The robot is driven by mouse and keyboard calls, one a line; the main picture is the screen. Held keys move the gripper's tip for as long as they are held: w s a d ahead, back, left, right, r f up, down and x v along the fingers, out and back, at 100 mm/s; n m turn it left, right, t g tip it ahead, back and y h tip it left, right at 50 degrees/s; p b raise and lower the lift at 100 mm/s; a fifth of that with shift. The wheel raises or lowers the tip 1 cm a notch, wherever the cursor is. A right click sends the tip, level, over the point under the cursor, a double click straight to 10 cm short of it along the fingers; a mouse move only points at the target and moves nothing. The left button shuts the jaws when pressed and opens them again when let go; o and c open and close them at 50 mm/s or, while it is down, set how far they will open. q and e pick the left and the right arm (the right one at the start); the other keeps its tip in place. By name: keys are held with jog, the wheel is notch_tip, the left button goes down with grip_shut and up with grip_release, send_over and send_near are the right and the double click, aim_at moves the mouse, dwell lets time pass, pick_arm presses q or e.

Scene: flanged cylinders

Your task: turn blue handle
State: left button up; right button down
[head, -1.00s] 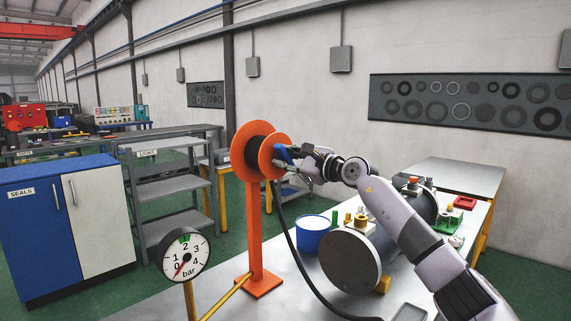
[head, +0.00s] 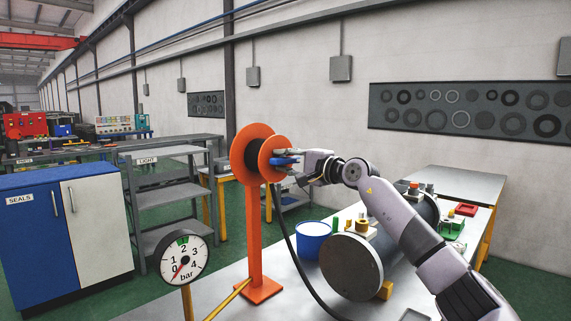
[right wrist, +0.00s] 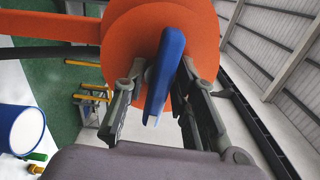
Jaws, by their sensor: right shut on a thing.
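The blue handle (head: 284,161) sits on the right face of the orange reel (head: 263,154), which stands on an orange post. In the head view the handle lies roughly level. In the right wrist view the handle (right wrist: 166,72) stands out as a long blue bar in front of the orange disc (right wrist: 120,35). My right gripper (head: 290,160) is shut on the handle, with one finger on each side of it in the right wrist view (right wrist: 160,100). The handle's far end against the disc is partly hidden. My left gripper is not in view.
A pressure gauge (head: 184,257) stands left of the post, its red needle at the low end. A black hose (head: 294,257) hangs from the reel. A blue-sided tub (head: 312,240) and a large grey flanged cylinder (head: 351,267) are on the bench, under my right arm.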

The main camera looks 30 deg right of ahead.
jog(key=shift+f+n, duration=0.15)
jog(key=shift+n, duration=0.35)
jog(key=c, duration=1.7)
grip_release()
jog(key=shift+o, duration=0.7)
jog(key=v, duration=1.2)
jog(key=shift+d, duration=0.1)
